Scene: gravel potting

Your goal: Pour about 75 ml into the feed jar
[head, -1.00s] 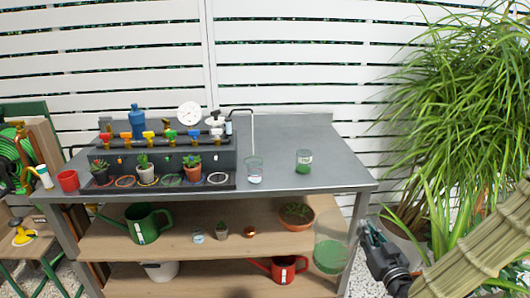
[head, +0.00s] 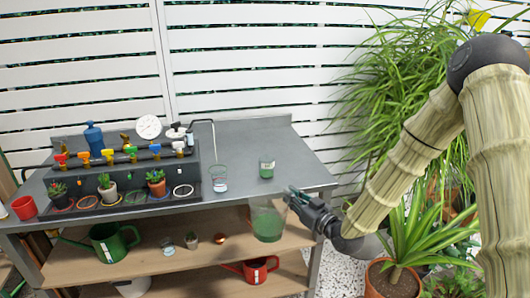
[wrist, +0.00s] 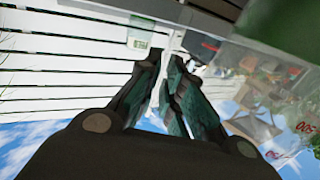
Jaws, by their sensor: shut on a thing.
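My gripper (head: 290,197) is shut on a large clear beaker (head: 268,222) with green contents, held in front of the bench's front edge, below the top's level. The beaker looks roughly upright. In the wrist view my gripper's fingers (wrist: 163,75) show in the middle, and the clear beaker with red numerals (wrist: 290,128) fills the right side. On the bench top stand a small jar with green contents and a pale label (head: 266,168) and, to its left, a clear glass with a white label (head: 219,181). I cannot tell which is the feed jar.
The grey bench top (head: 250,140) is clear around the jars. A thin bent spout (head: 213,140) rises behind the clear glass. A valve manifold (head: 125,160) with small potted plants stands left. A red watering can (head: 258,270) is on the lower shelf.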

